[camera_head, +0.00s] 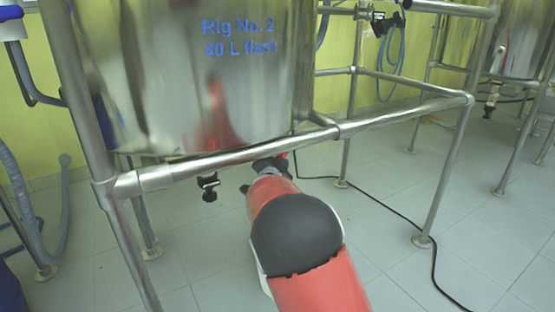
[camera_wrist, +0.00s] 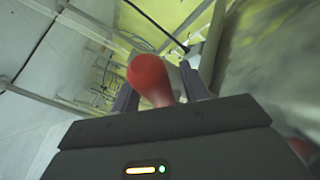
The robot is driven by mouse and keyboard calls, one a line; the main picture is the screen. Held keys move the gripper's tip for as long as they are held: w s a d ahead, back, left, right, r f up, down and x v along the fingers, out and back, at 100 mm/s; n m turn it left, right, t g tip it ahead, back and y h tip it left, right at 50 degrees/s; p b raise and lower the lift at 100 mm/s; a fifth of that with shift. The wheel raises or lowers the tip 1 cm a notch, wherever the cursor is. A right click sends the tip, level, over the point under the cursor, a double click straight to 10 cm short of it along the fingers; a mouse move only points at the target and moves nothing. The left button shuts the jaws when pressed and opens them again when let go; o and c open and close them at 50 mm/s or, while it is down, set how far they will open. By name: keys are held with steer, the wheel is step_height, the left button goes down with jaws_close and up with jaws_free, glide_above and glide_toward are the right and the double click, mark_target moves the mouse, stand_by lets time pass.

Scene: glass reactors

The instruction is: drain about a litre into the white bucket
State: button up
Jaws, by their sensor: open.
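The steel vessel (camera_head: 190,75), lettered "Rig No. 2 40 L flask", sits in a tubular frame. My gripper (camera_head: 270,164) reaches beneath it, behind the front rail and partly hidden by my arm. In the wrist view my gripper (camera_wrist: 157,82) is open, with its two dark fingers on either side of a rounded red handle-like part (camera_wrist: 150,76). I cannot tell whether the fingers touch it. A small black valve-like fitting (camera_head: 208,187) hangs under the vessel, left of my gripper. No white bucket is in view.
The frame's front rail (camera_head: 240,150) crosses just above my arm. A black cable (camera_head: 400,212) runs over the tiled floor at right. More steel rigs stand at the back right. Grey hoses (camera_head: 50,225) and a blue object (camera_head: 10,290) are at left.

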steer(key=shift+c, duration=0.4)
jaws_close()
steer(key=shift+s+a+r+m+g+p, duration=0.15)
steer(key=shift+r+m+g+p, duration=0.3)
steer(key=shift+r+p, duration=0.4)
steer(key=shift+s+a+m+g+p, duration=0.2)
steer(key=shift+m+g+p, duration=0.4)
steer(key=shift+p, duration=0.5)
steer(key=shift+f, duration=0.1)
steer(key=shift+o, duration=0.4)
jaws_free()
